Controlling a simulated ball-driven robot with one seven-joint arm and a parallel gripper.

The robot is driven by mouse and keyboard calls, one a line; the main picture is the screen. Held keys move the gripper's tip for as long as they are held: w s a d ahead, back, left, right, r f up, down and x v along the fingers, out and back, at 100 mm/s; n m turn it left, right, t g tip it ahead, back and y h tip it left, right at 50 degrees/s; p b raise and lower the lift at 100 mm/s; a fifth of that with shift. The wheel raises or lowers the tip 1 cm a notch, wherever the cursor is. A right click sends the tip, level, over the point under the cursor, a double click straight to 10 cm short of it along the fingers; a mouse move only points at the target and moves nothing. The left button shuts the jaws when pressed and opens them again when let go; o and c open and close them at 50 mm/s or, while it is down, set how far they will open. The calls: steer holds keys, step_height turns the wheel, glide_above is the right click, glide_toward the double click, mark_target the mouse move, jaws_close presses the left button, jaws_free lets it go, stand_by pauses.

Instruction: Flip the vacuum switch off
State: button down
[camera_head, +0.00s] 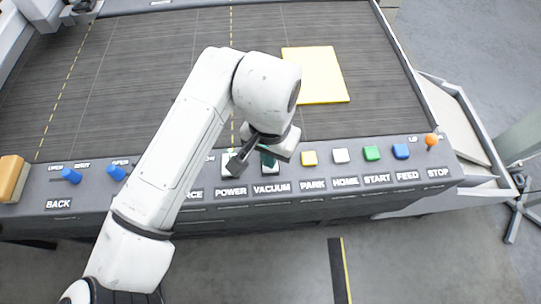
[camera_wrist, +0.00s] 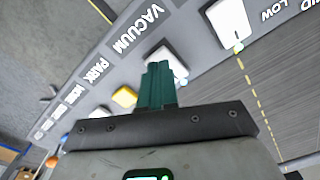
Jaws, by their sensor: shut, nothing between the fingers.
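The vacuum switch, a white rocker above the VACUUM label, shows in the wrist view (camera_wrist: 179,67), partly hidden behind my fingers. In the head view the switch (camera_head: 270,172) is also mostly covered by my fingers. My gripper (camera_wrist: 158,70) has teal fingers, shut and empty, with the tips over the vacuum switch. In the head view the gripper (camera_head: 268,159) is at the panel by that switch. I cannot tell whether the tips touch it or which way it is tilted.
The white power switch (camera_wrist: 231,22) is close beside it. On the other side are a yellow park button (camera_head: 309,158), white home (camera_head: 341,155), green start (camera_head: 372,153), blue feed (camera_head: 401,151) and an orange stop knob (camera_head: 431,140). A yellow sheet (camera_head: 315,76) lies on the dark bed.

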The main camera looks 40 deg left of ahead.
steer(key=shift+f+b, duration=0.4)
steer(key=shift+f, duration=0.5)
stand_by(0.4)
steer(key=shift+r, duration=0.1)
step_height(320, 180, up, 7)
steer(key=p, duration=0.6)
steer(key=shift+p, duration=0.35)
steer(key=shift+d, duration=0.1)
stand_by(0.3)
